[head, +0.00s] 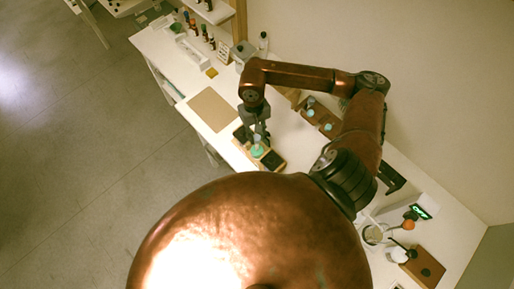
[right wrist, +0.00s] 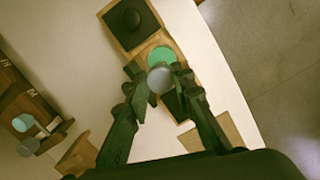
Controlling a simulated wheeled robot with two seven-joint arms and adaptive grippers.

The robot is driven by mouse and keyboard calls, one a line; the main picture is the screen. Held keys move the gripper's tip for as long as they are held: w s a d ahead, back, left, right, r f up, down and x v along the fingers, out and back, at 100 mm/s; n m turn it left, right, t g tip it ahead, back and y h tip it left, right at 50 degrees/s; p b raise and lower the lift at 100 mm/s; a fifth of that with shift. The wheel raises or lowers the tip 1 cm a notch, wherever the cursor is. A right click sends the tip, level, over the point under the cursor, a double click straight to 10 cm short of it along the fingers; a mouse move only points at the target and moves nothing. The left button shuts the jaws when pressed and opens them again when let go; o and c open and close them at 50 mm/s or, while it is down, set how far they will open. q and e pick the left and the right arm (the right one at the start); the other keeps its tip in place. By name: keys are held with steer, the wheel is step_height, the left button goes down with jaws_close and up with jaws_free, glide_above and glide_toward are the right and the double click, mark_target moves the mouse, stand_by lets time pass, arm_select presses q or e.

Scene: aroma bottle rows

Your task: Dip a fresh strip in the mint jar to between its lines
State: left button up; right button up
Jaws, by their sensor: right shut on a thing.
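My right gripper (head: 257,138) is over the wooden tray (head: 243,148) on the table, pointing down. In the right wrist view its fingertips (right wrist: 158,80) are shut on a pale grey round-topped piece, seemingly the strip's top (right wrist: 160,79). The mint-green round jar (right wrist: 161,56) sits in the tray's middle place, right beside the held piece in that view. It also shows in the head view as a green disc (head: 257,151). The strip's lower end and its lines are hidden, so I cannot tell how deep it reaches. My left gripper is not in view.
Dark places in the tray flank the jar, one with a black round piece (right wrist: 132,16). A brown rack (head: 320,117) with pale-blue round tops stands behind. A tan mat (head: 212,109) lies left. A device with a green display (head: 421,212) stands at right.

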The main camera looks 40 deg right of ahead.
steer(key=shift+s+a+f+b, duration=0.1)
steer(key=shift+s+f+b, duration=0.05)
steer(key=shift+f+b, duration=0.4)
steer(key=shift+c, duration=0.2)
steer(key=shift+o, duration=0.2)
steer(key=shift+w+d, duration=0.2)
steer(key=shift+d, duration=0.05)
steer(key=shift+s+a+r, duration=0.1)
steer(key=shift+a+r, duration=0.05)
steer(key=shift+a, duration=0.05)
steer(key=shift+d+r, duration=0.1)
steer(key=shift+r, duration=0.3)
steer(key=shift+r+p, duration=1.1)
steer(key=shift+r, duration=1.5)
